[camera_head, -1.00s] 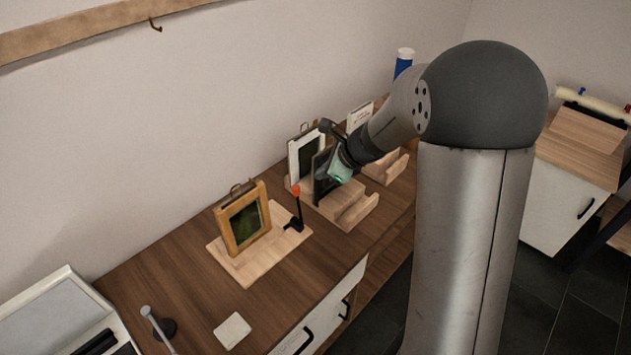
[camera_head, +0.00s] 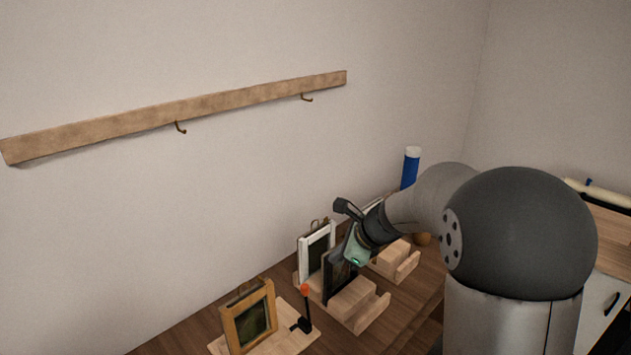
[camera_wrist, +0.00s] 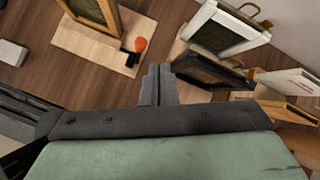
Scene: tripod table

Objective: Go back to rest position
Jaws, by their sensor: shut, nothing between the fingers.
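My gripper (camera_wrist: 158,85) is shut and empty in the wrist view, its fingertips together above the wooden table (camera_wrist: 60,88). In the head view my wrist hangs over the frame stands, and the fingers are hidden behind other parts. A dark frame (camera_head: 338,278) stands just below my wrist in the head view; in the wrist view it lies right of the fingertips (camera_wrist: 212,73). A white frame (camera_head: 303,262) stands behind it. A gold frame (camera_head: 232,325) stands on a wooden base nearer the front left.
An orange-tipped black tool (camera_head: 304,310) stands beside the gold frame. A wooden slotted stand (camera_head: 362,308) is right of the dark frame. A blue bottle (camera_head: 410,170) is at the back. A hook rail (camera_head: 230,105) is on the wall, with clear wall below it.

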